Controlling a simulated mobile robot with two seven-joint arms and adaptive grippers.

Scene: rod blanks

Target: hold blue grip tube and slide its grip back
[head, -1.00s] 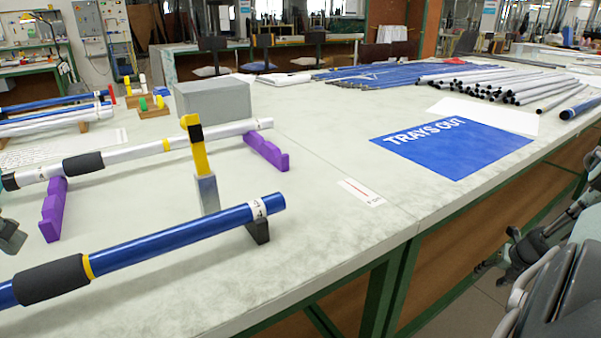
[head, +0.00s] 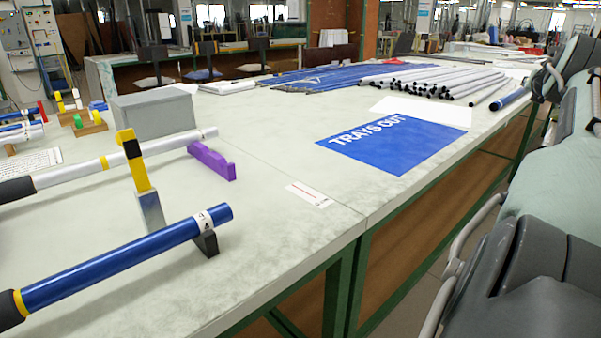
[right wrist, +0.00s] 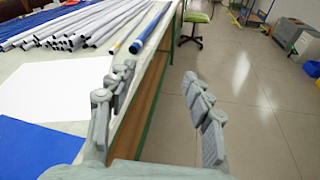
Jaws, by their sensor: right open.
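The blue grip tube (head: 110,265) lies at the lower left of the head view, its right end resting on a small dark support (head: 205,241). A yellow band (head: 20,303) circles it beside its black foam grip (head: 8,312), which the picture's left edge cuts off. My right gripper (right wrist: 155,110) is open and empty in the right wrist view, its fingers spread at the table edge with floor behind. My right arm (head: 530,240) fills the right of the head view. My left gripper is not in the head view.
A yellow and black upright on a grey block (head: 150,212) stands behind the tube. A white tube (head: 80,173) rests on a purple support (head: 211,160). A grey box (head: 155,122), a blue "TRAYS OUT" sheet (head: 390,150) and several rods (head: 430,82) lie farther back. The table's front right is clear.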

